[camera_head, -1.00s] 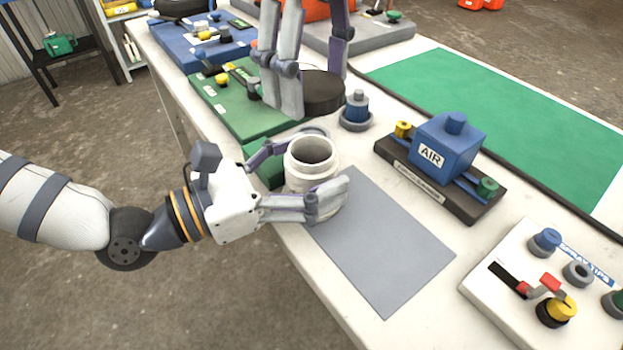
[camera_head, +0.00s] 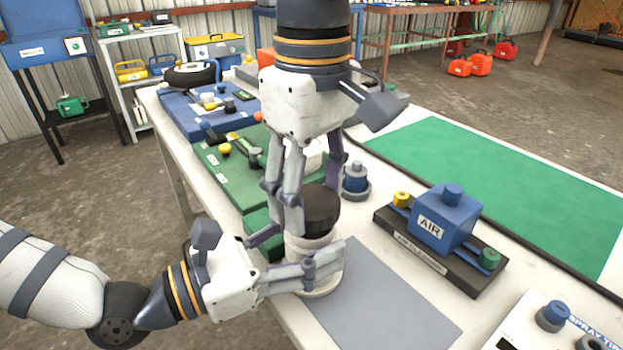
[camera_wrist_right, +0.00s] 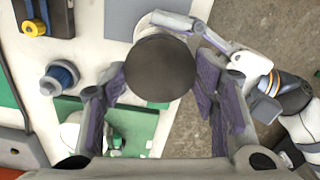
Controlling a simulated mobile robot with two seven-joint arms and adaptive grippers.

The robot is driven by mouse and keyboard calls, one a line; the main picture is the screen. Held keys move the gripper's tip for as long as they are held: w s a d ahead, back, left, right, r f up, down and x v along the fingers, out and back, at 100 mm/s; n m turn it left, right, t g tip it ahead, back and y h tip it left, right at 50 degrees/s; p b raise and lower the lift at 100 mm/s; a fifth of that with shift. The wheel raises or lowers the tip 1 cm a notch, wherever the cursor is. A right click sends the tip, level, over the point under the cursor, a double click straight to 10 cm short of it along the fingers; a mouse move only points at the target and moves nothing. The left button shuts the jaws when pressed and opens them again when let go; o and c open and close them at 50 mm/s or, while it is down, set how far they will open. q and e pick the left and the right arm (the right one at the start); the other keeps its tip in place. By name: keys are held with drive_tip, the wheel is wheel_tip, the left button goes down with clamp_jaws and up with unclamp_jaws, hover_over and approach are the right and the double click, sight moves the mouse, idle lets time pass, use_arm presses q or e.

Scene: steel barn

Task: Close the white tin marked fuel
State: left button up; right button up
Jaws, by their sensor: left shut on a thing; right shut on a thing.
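The white tin (camera_head: 318,281) stands upright at the near edge of the table, by the grey mat. My left gripper (camera_head: 325,266) is shut around its body from the left. No fuel marking shows. A round black lid (camera_head: 321,206) is in my right gripper (camera_head: 308,215), which comes down from above and is shut on it. The lid is over the tin's mouth and hides it. I cannot tell whether it rests on the rim or is slightly above. In the right wrist view the lid (camera_wrist_right: 160,69) covers most of the tin (camera_wrist_right: 146,27).
A blue AIR block (camera_head: 445,216) on a dark base stands to the right. A blue knob piece (camera_head: 355,180) is just behind the tin. A green case (camera_head: 225,172) lies behind left. The grey mat (camera_head: 385,300) and green mat (camera_head: 500,180) are clear.

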sight(311, 250)
idle(0.4)
drive_tip(key=shift+f, duration=0.85)
drive_tip(key=shift+f, duration=0.6)
drive_tip(key=shift+f, duration=0.25)
drive_tip(key=shift+c, duration=1.3)
drive_tip(key=shift+c, duration=0.6)
